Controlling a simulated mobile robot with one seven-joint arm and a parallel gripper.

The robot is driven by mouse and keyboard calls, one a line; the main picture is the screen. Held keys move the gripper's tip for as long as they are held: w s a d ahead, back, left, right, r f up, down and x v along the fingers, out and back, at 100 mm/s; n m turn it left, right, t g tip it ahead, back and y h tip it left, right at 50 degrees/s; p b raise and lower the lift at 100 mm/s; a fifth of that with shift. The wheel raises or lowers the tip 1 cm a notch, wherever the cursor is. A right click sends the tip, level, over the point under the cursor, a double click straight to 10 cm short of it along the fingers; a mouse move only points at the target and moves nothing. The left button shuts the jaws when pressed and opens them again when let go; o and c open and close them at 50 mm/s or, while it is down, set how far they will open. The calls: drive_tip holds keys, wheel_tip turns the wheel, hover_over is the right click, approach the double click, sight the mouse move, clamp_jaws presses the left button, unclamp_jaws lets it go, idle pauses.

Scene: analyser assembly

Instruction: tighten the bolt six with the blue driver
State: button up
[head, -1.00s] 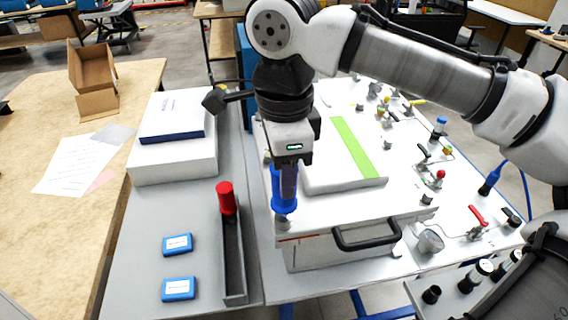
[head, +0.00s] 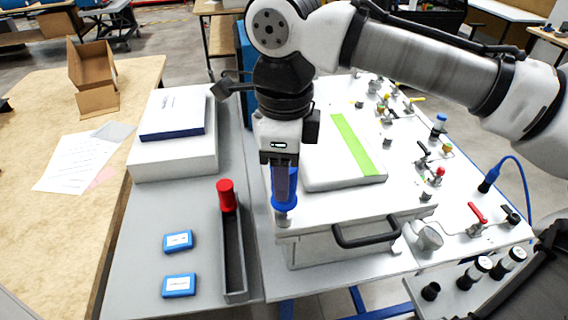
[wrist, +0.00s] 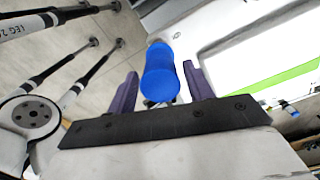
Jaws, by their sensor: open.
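The blue driver (head: 285,204) stands upright at the near left corner of the white analyser lid (head: 313,210). Its lower end is over a small grey bolt fitting (head: 283,221); the exact contact and the bolt's number cannot be read. My gripper (head: 285,188) points down at the driver, its fingers hiding part of the blue handle. In the wrist view the blue handle (wrist: 160,74) sits between the two purple fingers of my gripper (wrist: 162,85), with gaps at its sides. The gripper is open.
A red driver (head: 226,195) stands at the far end of a narrow grey tray (head: 234,262). Two blue boxes (head: 178,241) lie left of it. The analyser has a black handle (head: 366,234) in front. Valves and fittings (head: 428,238) crowd the right side.

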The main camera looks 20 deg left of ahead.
drive_tip(key=n+p, duration=0.1)
drive_tip(key=n, duration=0.2)
drive_tip(key=shift+r+p, duration=0.25)
drive_tip(key=shift+p, duration=0.15)
drive_tip(key=n+p, duration=0.1)
drive_tip(key=n, duration=0.2)
drive_tip(key=n+p, duration=0.2)
drive_tip(key=n, duration=0.1)
drive_tip(key=shift+f+n, duration=0.25)
drive_tip(key=shift+n, duration=0.75)
drive_tip(key=n, duration=0.5)
drive_tip(key=shift+n, duration=0.3)
drive_tip(key=n, duration=0.7)
